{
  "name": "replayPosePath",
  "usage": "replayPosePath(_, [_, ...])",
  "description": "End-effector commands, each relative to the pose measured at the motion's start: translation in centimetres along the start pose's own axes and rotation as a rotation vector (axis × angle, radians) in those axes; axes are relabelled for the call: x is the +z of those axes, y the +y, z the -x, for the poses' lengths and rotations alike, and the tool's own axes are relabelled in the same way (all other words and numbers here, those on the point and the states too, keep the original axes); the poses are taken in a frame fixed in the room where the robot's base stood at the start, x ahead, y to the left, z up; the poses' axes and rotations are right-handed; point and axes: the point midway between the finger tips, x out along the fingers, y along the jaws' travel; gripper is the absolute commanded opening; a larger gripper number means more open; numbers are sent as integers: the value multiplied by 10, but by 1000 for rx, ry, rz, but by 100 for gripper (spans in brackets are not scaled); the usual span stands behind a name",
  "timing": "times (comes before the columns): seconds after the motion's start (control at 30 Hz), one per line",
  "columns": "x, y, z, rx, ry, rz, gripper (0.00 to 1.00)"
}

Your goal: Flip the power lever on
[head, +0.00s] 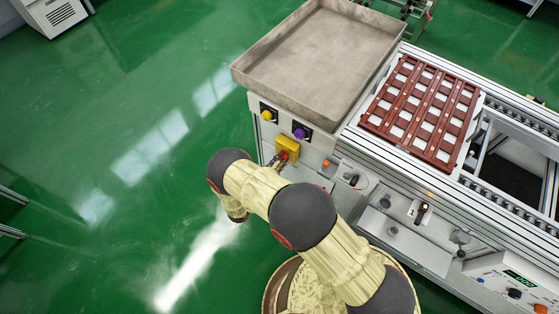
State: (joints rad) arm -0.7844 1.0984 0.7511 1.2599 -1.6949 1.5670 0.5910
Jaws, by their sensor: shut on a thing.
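The power lever appears to be the small red part (284,156) on the yellow plate (291,147), on the front face of the conveyor station below the tray.
A yellow knob (267,114) and a purple knob (300,132) sit just above. A grey tray (318,48) and a red-brown pot carrier (421,111) lie on top of the station. An orange button (326,163) is to the right. Green floor at left is clear.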

Motion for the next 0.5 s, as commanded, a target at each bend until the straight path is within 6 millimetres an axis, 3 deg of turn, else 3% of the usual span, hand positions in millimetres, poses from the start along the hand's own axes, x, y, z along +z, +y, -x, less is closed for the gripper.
replayPosePath(0.37, [0,0,0,0,1,-4,0])
replayPosePath(0.4, [0,0,0,0,1,-4,16])
replayPosePath(0.5, [0,0,0,0,1,-4,21])
